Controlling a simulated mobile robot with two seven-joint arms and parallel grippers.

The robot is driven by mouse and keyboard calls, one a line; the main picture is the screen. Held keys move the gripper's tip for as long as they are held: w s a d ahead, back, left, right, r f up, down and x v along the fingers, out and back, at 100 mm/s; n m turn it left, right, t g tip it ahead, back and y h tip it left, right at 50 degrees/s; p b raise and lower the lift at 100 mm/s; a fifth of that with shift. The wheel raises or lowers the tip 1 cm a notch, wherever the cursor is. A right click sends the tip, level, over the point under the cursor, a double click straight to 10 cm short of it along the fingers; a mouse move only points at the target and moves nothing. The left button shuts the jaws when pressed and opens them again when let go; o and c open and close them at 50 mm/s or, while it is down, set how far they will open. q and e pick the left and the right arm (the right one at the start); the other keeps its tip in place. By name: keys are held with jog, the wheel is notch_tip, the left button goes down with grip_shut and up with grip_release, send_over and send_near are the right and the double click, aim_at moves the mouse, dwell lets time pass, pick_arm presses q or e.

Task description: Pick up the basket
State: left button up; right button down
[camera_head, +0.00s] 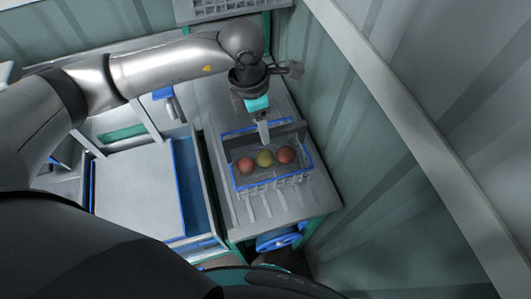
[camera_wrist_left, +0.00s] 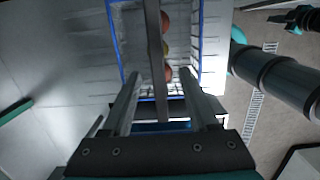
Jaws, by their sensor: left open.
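The basket (camera_head: 275,180) is a grey wire basket with a blue rim, standing upright on the grey worktop. A row of three tomatoes, red (camera_head: 246,165), yellowish (camera_head: 265,158) and red (camera_head: 285,155), lies inside. My left gripper (camera_head: 264,132) is above the far part of the basket, pointing down. In the left wrist view its two fingers (camera_wrist_left: 163,92) are spread apart, with a grey bar (camera_wrist_left: 153,40), which looks like the basket's handle, running between them. The basket's blue rim (camera_wrist_left: 114,40) shows beyond the fingers. I cannot tell whether either finger touches the bar. My right gripper is not seen.
The worktop (camera_head: 205,100) has bare room at the back left of the basket. A corrugated wall (camera_head: 320,90) rises close on the right. A blue handwheel (camera_head: 280,240) sits below the front edge. A pale panel with blue edging (camera_head: 135,185) lies to the left.

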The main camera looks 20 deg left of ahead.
aim_at(299, 128)
pick_arm(q)
jog(key=shift+w+d+f+p, duration=0.1)
jog(key=shift+w+d+f, duration=0.05)
jog(key=shift+f, duration=0.65)
jog(key=shift+w+d+f+p, duration=0.1)
jog(key=shift+w+f+p, duration=0.05)
jog(key=shift+f, duration=0.7)
jog(key=shift+w+d+f+p, duration=0.1)
jog(key=shift+w+d+f, duration=0.05)
jog(key=shift+f, duration=0.65)
grip_shut()
jog(key=shift+r, duration=0.1)
